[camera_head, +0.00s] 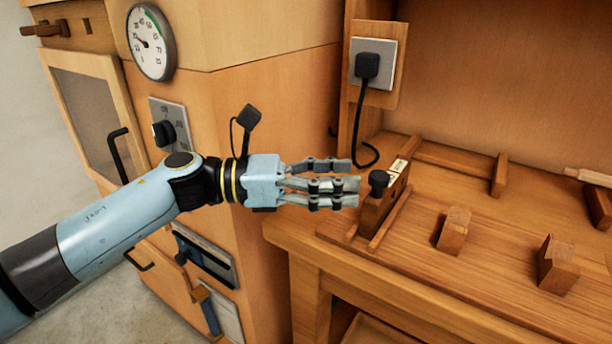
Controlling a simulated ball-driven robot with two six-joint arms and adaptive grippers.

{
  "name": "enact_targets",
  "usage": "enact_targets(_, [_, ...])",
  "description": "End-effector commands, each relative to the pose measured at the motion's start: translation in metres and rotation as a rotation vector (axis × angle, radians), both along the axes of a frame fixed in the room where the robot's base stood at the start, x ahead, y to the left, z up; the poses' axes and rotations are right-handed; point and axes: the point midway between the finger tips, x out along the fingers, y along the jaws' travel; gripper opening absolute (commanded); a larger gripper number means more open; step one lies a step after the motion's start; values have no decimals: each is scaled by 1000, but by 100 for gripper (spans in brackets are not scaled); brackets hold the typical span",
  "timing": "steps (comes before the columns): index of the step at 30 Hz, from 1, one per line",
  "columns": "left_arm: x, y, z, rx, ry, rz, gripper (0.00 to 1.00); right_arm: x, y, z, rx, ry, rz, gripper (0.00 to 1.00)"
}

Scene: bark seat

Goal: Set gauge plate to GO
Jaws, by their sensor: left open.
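The likely gauge plate is an upright wooden block (374,218) with a black knob (378,180) on its near face and a small white label (398,167) at its top. It stands between wooden rails on the bench at centre right. The label's lettering is too small to read, so I cannot tell its setting. My left gripper (352,182) is open and empty, its fingers pointing right. Its fingertips are just left of the knob, with a small gap in the picture. My right gripper is not in view.
A socket with a black plug (367,66) and a hanging cable is behind the block. Two wooden pegs (453,230) (557,266) stand on the bench (400,290) to the right. A cabinet with a round dial (151,42) and a rotary switch (163,133) is at left.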

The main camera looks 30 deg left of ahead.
Motion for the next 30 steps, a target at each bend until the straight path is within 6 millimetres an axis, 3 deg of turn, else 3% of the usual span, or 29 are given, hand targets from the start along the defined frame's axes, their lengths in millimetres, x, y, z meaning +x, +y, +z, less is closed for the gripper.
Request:
enact_targets(3, [-15,22,-2,6,4,0,50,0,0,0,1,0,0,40])
enact_targets(10, [-31,46,0,2,1,1,50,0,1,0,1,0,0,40])
enact_targets(30, [-33,49,0,0,0,2,50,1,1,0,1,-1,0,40])
